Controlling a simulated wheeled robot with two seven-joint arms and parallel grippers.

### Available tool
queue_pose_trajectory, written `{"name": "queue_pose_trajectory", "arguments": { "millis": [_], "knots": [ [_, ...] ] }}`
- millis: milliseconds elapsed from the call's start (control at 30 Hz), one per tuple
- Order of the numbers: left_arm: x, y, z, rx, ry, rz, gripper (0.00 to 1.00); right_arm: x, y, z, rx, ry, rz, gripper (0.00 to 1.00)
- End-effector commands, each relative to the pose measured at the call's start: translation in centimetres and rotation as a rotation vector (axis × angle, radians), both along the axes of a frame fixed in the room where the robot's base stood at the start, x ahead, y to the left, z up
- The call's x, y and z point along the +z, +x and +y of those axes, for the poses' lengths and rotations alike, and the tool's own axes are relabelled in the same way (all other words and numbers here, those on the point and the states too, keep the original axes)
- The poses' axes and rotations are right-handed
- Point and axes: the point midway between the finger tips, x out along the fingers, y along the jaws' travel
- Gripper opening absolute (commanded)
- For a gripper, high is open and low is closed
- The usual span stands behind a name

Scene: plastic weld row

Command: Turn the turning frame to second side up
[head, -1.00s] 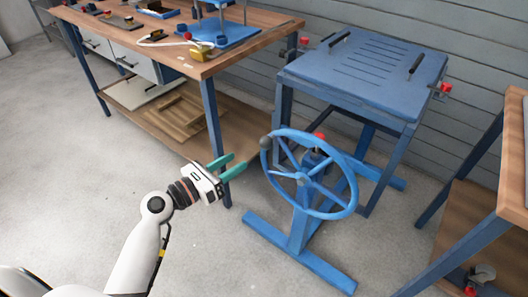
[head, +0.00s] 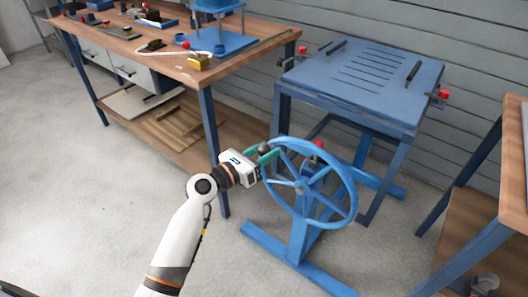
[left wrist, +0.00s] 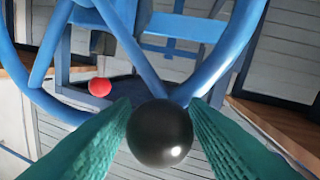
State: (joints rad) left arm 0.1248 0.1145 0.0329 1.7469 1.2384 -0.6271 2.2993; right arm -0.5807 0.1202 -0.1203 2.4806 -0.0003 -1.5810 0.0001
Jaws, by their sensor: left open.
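The turning frame (head: 365,80) is a blue slotted plate on a blue stand, lying about level. Its blue handwheel (head: 350,195) stands upright at the near side. A dark ball knob (head: 264,149) sits on the wheel's upper left rim. My left gripper (head: 266,157) is at this knob, with green fingers open. A red knob (head: 319,144) shows behind the wheel and also in the left wrist view (left wrist: 99,87). My right gripper is not in view.
A wooden workbench (head: 255,45) with tools and a blue fixture (head: 225,40) stands at the left back. Another wooden bench (head: 515,170) edges in at the right. Red-knobbed clamps (head: 441,95) project from the plate's sides. The grey floor (head: 100,210) at left is clear.

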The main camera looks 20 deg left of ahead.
Motion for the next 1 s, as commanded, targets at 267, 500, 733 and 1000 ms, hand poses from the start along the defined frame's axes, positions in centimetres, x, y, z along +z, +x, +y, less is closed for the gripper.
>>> {"name": "queue_pose_trajectory", "arguments": {
  "millis": [267, 500, 733, 1000],
  "knots": [
    [0.0, 0.0, 0.0, 0.0, 0.0, 0.0, 0.03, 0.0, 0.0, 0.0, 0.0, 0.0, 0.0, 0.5],
    [0.1, 0.0, 0.0, 0.0, 0.005, -0.002, 0.0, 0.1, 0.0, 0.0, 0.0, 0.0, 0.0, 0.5],
    [0.3, 0.0, -0.2, 0.0, 0.027, -0.009, 0.0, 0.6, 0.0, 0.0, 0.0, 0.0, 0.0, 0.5],
    [0.7, 0.0, -0.5, -0.003, 0.049, -0.02, 0.0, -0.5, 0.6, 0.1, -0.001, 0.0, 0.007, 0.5]
  ]
}}
